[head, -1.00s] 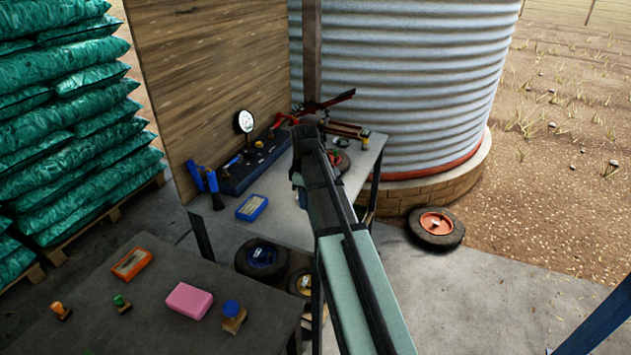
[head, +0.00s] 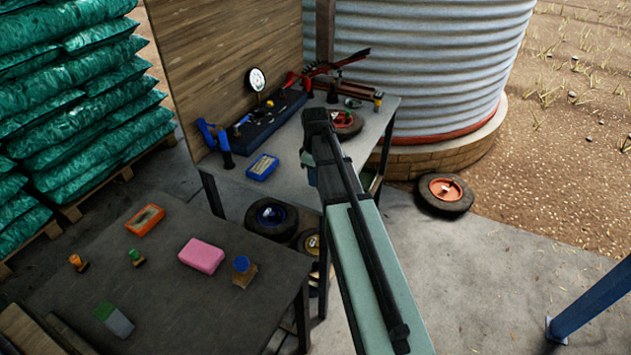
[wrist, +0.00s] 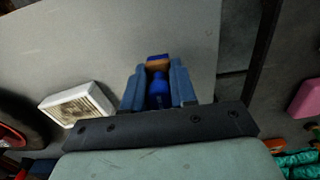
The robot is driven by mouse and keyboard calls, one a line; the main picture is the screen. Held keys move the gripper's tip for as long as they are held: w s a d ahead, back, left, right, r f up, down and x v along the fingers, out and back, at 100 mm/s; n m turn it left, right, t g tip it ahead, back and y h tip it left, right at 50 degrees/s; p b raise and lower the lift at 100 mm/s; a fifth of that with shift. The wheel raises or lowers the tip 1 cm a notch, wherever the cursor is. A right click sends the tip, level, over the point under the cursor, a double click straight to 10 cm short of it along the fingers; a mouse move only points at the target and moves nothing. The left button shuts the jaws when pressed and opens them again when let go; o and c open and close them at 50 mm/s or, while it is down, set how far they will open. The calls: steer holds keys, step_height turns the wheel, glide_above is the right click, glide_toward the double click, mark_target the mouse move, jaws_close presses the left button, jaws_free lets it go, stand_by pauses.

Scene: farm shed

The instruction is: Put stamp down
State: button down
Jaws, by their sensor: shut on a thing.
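My gripper (wrist: 158,92) shows in the wrist view with its blue fingers shut on a stamp. The stamp (wrist: 157,75) has a blue handle between the fingers and a brown and blue end beyond them. It is over the grey bench top (wrist: 65,45); I cannot tell whether it touches the surface. In the head view my arm reaches over the right part of the bench (head: 265,195) and hides most of the gripper and the stamp. A white slatted square object (wrist: 78,103) is left of the gripper in the wrist view.
The bench holds a blue box (head: 262,167), a dark tray (head: 262,128) and a red-rimmed wheel (head: 346,122). The near dark table holds an orange box (head: 146,220), a pink block (head: 202,255), several stamps and a green-white block (head: 115,319). Another wheel (head: 444,192) lies on the ground.

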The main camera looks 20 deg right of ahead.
steer(key=shift+f, duration=1.3)
steer(key=shift+f, duration=0.1)
steer(key=c, duration=0.9)
jaws_free()
step_height(320, 180, up, 12)
steer(key=shift+r, duration=0.15)
